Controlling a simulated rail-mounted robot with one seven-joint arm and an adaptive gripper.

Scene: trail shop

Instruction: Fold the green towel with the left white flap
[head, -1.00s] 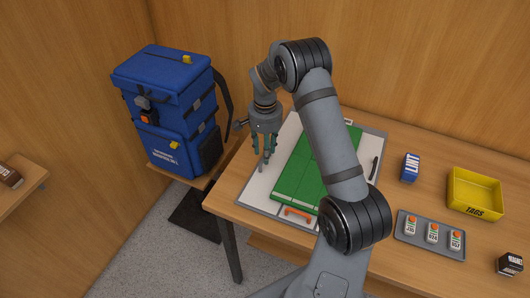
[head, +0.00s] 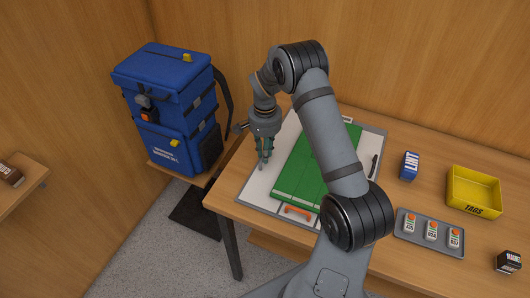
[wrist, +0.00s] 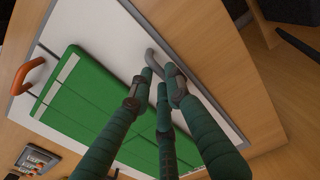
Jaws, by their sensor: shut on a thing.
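The green towel (head: 300,170) lies flat on a white folding board on the table, partly hidden behind my arm. It also shows in the wrist view (wrist: 75,98). The left white flap (head: 262,183) lies flat beside the towel's left edge. A grey curved handle (wrist: 158,58) stands at this flap's outer edge in the wrist view. My gripper (head: 264,158) is over the left flap, its fingers drawn together. In the wrist view my gripper (wrist: 165,76) is shut on the grey handle; the fingers hide part of it.
The board has an orange handle (head: 298,211) in front and a dark handle (head: 374,167) at right. A blue LINT box (head: 410,166), a yellow TAGS bin (head: 474,191) and a grey tray (head: 428,247) stand right. A blue backpack (head: 165,105) stands left of the table.

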